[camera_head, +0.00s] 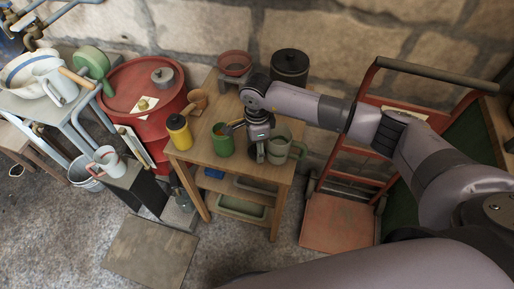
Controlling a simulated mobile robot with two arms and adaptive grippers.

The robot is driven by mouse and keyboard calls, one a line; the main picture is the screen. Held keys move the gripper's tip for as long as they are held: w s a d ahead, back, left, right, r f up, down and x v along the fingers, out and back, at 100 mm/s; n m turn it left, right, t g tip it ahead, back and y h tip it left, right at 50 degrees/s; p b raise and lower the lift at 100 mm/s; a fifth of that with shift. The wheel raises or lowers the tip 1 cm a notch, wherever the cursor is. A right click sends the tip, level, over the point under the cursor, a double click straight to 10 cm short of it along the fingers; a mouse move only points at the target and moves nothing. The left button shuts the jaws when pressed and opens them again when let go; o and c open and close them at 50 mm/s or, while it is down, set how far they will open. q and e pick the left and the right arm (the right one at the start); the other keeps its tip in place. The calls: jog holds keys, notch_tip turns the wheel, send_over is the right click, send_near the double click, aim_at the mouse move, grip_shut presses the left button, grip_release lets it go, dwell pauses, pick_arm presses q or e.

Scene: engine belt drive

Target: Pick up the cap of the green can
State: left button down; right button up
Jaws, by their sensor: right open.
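A green can (222,146) stands upright near the front of the wooden table. Something small and orange-brown shows at its top; I cannot tell whether this is its cap. My right gripper (256,151) reaches down over the table just to the right of the green can. It is open, with nothing visibly held. A pale grey-green mug (278,151) stands close on the gripper's right side. My left gripper is not in view.
A yellow can (180,136) with a dark top stands at the table's left front. A dark lidded pot (290,66) and a reddish bowl (234,63) stand at the back. A red drum (143,93) is left of the table, a red hand truck (340,215) right.

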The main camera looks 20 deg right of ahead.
jog(key=shift+f, duration=0.45)
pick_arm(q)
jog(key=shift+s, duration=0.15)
pick_arm(e)
jog(key=c, duration=0.6)
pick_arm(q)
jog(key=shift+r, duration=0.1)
pick_arm(e)
jog(key=shift+r, duration=0.1)
